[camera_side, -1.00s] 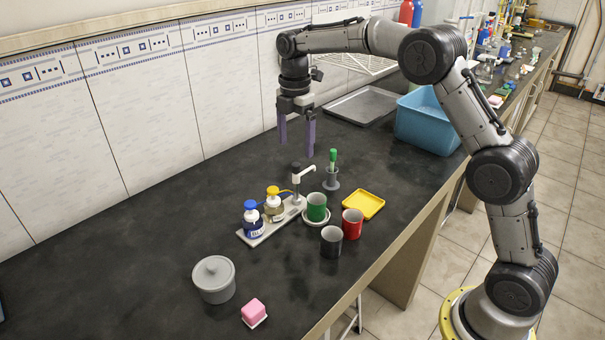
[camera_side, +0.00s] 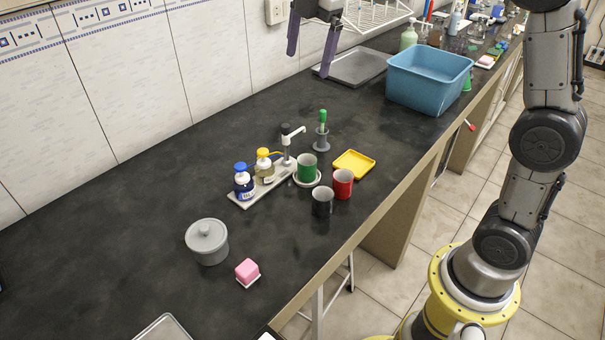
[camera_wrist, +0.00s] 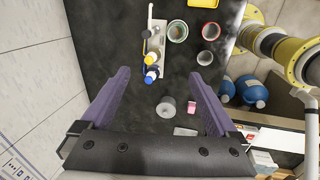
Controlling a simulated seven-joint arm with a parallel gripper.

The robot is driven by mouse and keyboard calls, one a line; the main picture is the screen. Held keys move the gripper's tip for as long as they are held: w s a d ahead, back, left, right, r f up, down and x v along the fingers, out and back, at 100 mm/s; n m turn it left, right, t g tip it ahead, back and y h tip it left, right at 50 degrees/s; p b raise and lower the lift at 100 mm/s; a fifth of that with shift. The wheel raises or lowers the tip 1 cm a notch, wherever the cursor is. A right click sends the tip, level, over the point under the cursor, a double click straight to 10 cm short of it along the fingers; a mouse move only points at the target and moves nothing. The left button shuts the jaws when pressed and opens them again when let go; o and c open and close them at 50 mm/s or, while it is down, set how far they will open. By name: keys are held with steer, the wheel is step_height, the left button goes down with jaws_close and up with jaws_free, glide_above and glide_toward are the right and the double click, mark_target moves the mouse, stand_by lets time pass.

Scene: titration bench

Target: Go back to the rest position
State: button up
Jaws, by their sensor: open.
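My gripper (camera_side: 309,57) is at the top of the side view, raised well above the bench, with its two purple fingers apart and nothing between them. In the wrist view my gripper (camera_wrist: 162,88) looks down at the bench with its fingers spread. Below it the titration stand (camera_side: 266,187) holds a blue-capped bottle (camera_side: 243,181) and a yellow-capped bottle (camera_side: 264,165). A green cup (camera_side: 307,168) sits on a white round base beside the stand. A red cup (camera_side: 342,184) and a black cup (camera_side: 322,202) stand near it.
A grey lidded pot (camera_side: 207,243) and a pink block (camera_side: 247,270) are at the front. A yellow tray (camera_side: 354,163), a grey holder with a green-topped item (camera_side: 322,134), a blue tub (camera_side: 430,78) and a metal tray (camera_side: 352,66) stand farther back. The tiled wall borders the bench.

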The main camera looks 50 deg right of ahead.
steer(key=s+a+r+m+t, duration=0.1)
steer(key=s+r+m+t, duration=0.15)
steer(key=s, duration=0.85)
steer(key=s+f+m, duration=1.2)
steer(key=s+m, duration=0.3)
steer(key=s, duration=0.1)
steer(key=shift+a+t, duration=0.35)
steer(key=shift+a, duration=0.05)
